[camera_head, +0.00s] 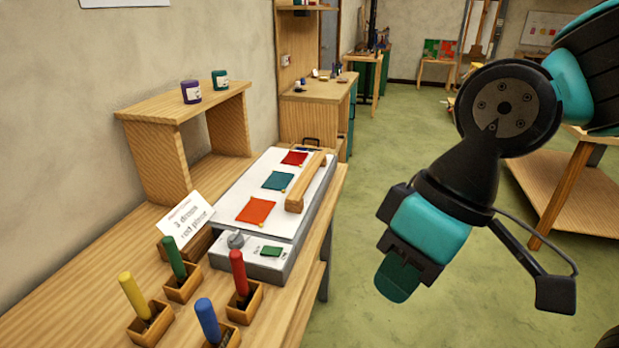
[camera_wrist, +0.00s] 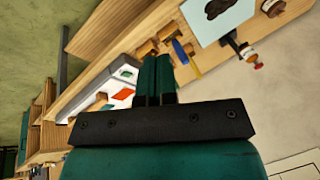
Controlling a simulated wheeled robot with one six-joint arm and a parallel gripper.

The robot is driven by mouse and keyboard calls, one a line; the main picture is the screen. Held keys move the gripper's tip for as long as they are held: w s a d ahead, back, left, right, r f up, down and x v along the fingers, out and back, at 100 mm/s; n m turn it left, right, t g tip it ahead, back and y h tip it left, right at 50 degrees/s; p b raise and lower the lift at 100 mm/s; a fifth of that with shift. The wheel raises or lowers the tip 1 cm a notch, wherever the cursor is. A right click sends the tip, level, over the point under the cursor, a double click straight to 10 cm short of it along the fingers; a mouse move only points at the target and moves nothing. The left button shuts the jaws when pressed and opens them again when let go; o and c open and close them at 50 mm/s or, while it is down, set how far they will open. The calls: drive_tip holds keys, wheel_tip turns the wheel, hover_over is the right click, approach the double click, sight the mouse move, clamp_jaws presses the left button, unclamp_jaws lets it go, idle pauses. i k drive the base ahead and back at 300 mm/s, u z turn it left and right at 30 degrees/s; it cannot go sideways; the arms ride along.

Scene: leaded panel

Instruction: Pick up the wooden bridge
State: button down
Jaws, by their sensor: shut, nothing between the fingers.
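The wooden bridge (camera_head: 306,182), a pale narrow bar, lies along the right side of the white-topped light box (camera_head: 325,196) on the bench. Coloured panes, red (camera_head: 294,158), teal (camera_head: 278,180) and orange (camera_head: 256,211), lie on the box to its left. My gripper (camera_head: 397,278) is shut and empty, to the right of the bench over the green floor, apart from the bridge. In the wrist view my shut fingers (camera_wrist: 157,78) cover part of the scene.
Upright coloured tools in wooden holders, yellow (camera_head: 132,295), green (camera_head: 174,257), blue (camera_head: 207,320) and red (camera_head: 239,272), stand at the bench's near end. A card (camera_head: 187,218) and wooden shelf (camera_head: 183,113) with two jars stand left of the box.

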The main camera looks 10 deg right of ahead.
sight(294, 202)
drive_tip(key=z, duration=0.5)
drive_tip(key=k, duration=0.65)
drive_tip(key=z, duration=0.65)
drive_tip(key=i, duration=1.85)
drive_tip(key=u, duration=1.35)
drive_tip(key=i, duration=0.7)
drive_tip(key=u, duration=0.6)
